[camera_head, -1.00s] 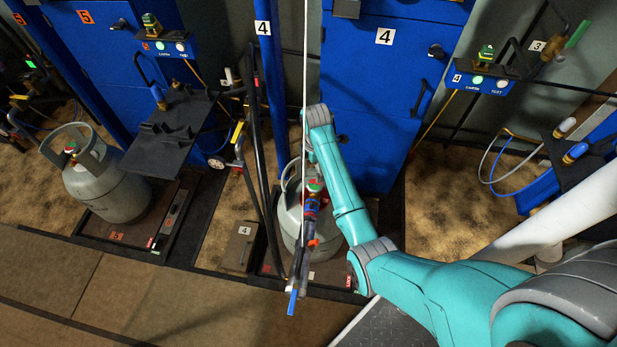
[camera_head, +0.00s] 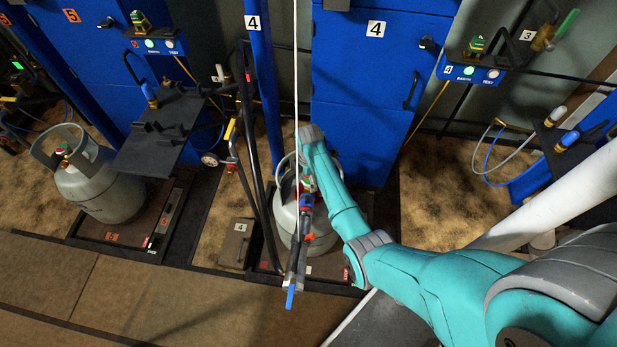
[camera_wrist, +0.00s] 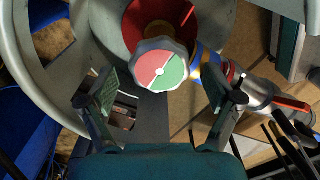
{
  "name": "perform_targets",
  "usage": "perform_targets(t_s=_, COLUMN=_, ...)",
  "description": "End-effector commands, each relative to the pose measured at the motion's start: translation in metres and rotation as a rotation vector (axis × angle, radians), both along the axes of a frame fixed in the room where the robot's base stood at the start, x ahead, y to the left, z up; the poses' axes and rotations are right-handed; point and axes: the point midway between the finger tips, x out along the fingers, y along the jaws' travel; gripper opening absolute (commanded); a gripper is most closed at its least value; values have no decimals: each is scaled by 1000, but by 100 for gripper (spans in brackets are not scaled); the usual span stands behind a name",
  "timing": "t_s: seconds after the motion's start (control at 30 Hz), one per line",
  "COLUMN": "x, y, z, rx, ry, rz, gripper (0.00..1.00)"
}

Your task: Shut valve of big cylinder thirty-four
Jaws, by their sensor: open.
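The big grey cylinder (camera_head: 320,228) stands on the scale platform marked 4, partly hidden behind my arm. Its valve handwheel (camera_wrist: 157,66) is a grey knob with a pink and green top and a white dividing line. It also shows small in the head view (camera_head: 307,184). A red-handled hose connector (camera_wrist: 255,90) is attached beside the valve on the right. My gripper (camera_wrist: 165,95) is open. Its two fingers lie to the left and right, just below the handwheel in the wrist view, and appear apart from it.
The cylinder's grey collar (camera_wrist: 45,80) curves around the valve on the left. Black hoses and a blue-handled lever (camera_head: 290,296) hang in front of the cylinder. Another grey cylinder (camera_head: 108,192) stands on scale 5 at left. A blue cabinet (camera_head: 362,85) stands behind.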

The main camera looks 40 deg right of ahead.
Motion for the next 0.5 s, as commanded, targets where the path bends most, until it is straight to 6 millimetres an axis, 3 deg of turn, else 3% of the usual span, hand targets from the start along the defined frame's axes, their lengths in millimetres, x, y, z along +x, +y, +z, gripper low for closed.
perform_targets(t_s=0.03, x=0, y=0, z=0, rx=0, ry=0, rz=0, gripper=90)
perform_targets(t_s=0.27, x=0, y=0, z=0, rx=0, ry=0, rz=0, gripper=33)
perform_targets(t_s=0.5, x=0, y=0, z=0, rx=0, ry=-1, rz=-8, gripper=30)
